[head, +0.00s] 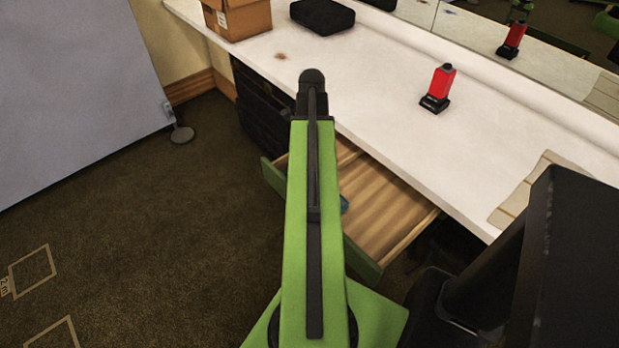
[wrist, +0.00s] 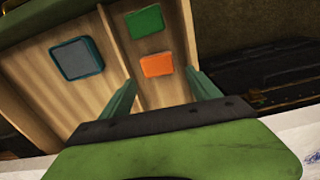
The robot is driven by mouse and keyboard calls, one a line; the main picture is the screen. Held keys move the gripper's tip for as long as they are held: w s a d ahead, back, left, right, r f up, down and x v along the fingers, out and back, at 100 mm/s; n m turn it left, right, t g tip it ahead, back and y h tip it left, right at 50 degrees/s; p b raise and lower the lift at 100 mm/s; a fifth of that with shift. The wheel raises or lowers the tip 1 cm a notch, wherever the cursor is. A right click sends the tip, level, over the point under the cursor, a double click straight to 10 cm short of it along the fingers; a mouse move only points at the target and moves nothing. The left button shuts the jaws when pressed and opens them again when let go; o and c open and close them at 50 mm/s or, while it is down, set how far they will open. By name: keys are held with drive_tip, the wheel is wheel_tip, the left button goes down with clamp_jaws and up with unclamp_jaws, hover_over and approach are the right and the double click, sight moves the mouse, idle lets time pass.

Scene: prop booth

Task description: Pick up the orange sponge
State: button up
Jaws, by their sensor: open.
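The orange sponge (wrist: 157,65) is a small flat block lying in an open wooden drawer (head: 385,215), in the narrow compartment right of a divider in the wrist view. A flat green block (wrist: 144,22) lies just beyond it in the same compartment. My gripper (wrist: 162,77) is open and empty, its two fingers apart on either side of the sponge in the picture. The fingers do not appear to touch it; their height above it is unclear. In the head view my arm covers part of the drawer, and neither the sponge nor my fingertips show there.
A blue-grey block (wrist: 77,59) lies in the wider compartment. The white counter (head: 375,90) above the drawer holds a red device (head: 441,84), a black case (head: 322,16) and a cardboard box (head: 238,18). A dark chair or screen (head: 570,260) stands at right.

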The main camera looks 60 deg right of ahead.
wheel_tip(320, 180, down, 9)
drive_tip(key=b, duration=0.7)
drive_tip(key=shift+a, duration=0.1)
drive_tip(key=shift+r, duration=0.25)
drive_tip(key=c, duration=1.1)
